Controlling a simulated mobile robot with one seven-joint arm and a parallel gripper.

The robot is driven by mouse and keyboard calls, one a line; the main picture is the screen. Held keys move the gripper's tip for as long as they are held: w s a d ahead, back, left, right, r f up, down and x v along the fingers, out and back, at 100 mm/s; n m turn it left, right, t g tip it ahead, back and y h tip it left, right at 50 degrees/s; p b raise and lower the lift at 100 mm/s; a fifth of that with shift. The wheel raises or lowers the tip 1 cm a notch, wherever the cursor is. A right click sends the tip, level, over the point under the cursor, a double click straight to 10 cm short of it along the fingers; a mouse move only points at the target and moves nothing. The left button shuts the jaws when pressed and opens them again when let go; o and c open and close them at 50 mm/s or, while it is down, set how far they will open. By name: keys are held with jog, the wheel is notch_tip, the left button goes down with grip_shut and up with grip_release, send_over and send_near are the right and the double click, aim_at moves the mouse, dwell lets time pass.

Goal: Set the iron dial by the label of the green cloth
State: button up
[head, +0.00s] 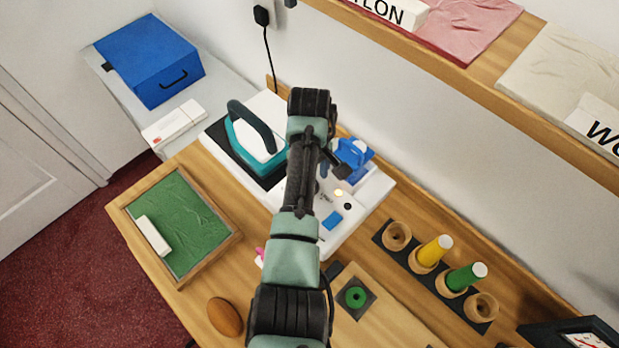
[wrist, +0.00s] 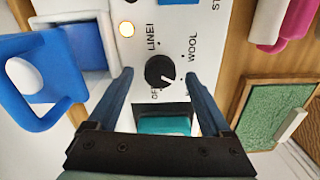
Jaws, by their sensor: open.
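The iron dial (wrist: 160,71) is a round black knob with a white pointer line on a white panel (wrist: 215,65). The line seems to run right and slightly down; the exact setting is unclear. Printed around it are a partly cut "OFF", "LINE…" and "WOOL". My gripper (wrist: 160,74) is open, its two fingers on either side of the dial, apart from it in the picture. In the head view my arm hides the dial. The green cloth (head: 185,215) lies in a wooden frame at left. Its white label block (head: 153,236) shows no readable text from here.
A teal iron (head: 250,138) stands behind left of my arm. A blue container (head: 352,153), a lit lamp (wrist: 127,29) and a blue button (head: 332,220) are on the white unit. Spools in a rack (head: 430,258) stand right. A shelf (head: 480,100) overhangs at upper right.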

notch_tip(320, 180, up, 12)
jog(key=p, duration=0.1)
jog(key=shift+r, duration=0.15)
dwell(0.6)
